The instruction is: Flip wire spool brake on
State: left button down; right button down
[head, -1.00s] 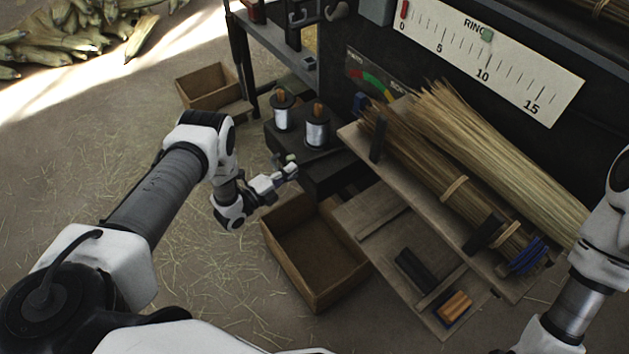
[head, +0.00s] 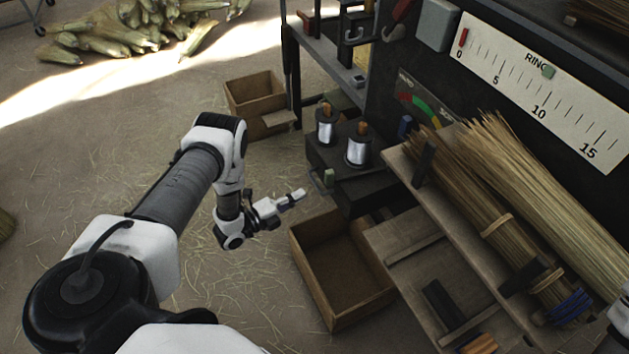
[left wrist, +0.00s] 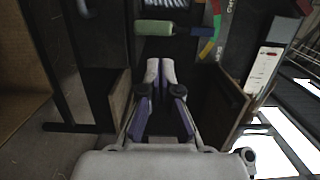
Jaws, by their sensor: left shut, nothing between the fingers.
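Two wire spools stand on a dark box: a left spool (head: 326,128) and a right spool (head: 358,150), both with silvery wire and orange-brown tops. A small green handle (head: 329,177) on a thin dark bracket sticks out from the box's near side. In the left wrist view the green handle (left wrist: 154,28) lies level, beyond my fingertips. My left gripper (head: 300,194) is shut and empty, left of and a little below the green handle, apart from it. Its shut fingers also show in the left wrist view (left wrist: 160,68).
An open wooden crate (head: 300,262) stands just below my left gripper. A smaller crate (head: 236,98) sits at the back. The bench with broom bundles (head: 540,185) is at right, under a ring scale (head: 540,95).

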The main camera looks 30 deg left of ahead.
pick_arm(q)
jog(key=shift+d+v, duration=0.15)
jog(key=shift+v, duration=0.6)
jog(key=shift+d+v, duration=0.15)
jog(key=shift+v, duration=0.6)
jog(key=shift+d, duration=0.15)
jog(key=w+d+r+h, duration=0.2)
jog(key=w+d+r, duration=0.45)
jog(key=d, duration=0.25)
jog(key=s+d+f+n+g+y, duration=0.1)
jog(key=s+d+n+g+y, duration=0.3)
jog(key=d, duration=0.3)
jog(key=s+a+f+n+g+y, duration=0.2)
jog(key=s+n+g, duration=0.4)
jog(key=s+n, duration=0.3)
jog(key=s+a+f+n+g+y, duration=0.2)
jog(key=s+n+g, duration=0.4)
jog(key=s, duration=1.1)
jog(key=f+n+y, duration=0.1)
jog(key=n, duration=0.3)
jog(key=shift+f+g, duration=0.2)
jog(key=shift+g, duration=0.1)
